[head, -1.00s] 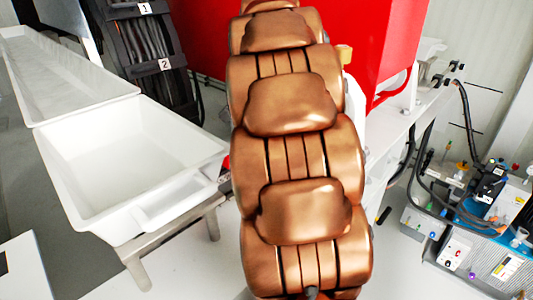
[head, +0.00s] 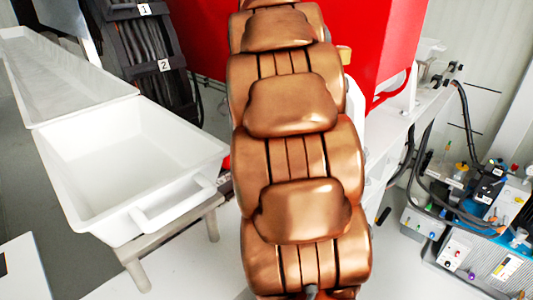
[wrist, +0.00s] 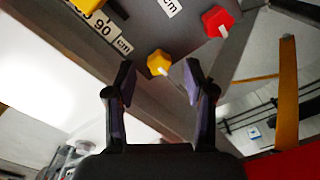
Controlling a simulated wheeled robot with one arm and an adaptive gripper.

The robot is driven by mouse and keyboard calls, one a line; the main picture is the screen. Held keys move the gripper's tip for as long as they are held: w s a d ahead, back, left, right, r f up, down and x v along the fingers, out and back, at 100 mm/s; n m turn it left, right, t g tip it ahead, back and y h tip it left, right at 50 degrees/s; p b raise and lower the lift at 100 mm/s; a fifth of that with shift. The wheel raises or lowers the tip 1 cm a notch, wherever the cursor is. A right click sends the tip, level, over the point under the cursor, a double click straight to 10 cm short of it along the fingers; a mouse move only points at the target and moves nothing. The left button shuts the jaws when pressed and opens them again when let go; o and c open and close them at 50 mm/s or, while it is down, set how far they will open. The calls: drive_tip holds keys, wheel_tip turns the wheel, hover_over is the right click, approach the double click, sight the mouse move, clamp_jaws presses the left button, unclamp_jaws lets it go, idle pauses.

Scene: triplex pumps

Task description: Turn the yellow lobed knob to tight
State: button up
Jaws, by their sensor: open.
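In the wrist view a yellow lobed knob (wrist: 159,63) with a white pointer mark sits on a grey panel (wrist: 190,35). My gripper (wrist: 159,82) is open, with one dark finger on each side of the knob in the picture. The fingers appear apart from the knob; the exact depth gap cannot be told. The knob and gripper are not recognisable in the head view, where my own arm blocks the middle.
A red lobed knob (wrist: 217,21) sits on the same panel to the right, and another yellow part (wrist: 88,5) at upper left near a "90 cm" label. The head view shows a red housing (head: 385,40), a white trough (head: 130,160) at left and a blue equipment unit (head: 475,218) at right.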

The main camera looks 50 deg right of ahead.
drive_tip(key=shift+r, duration=2.8)
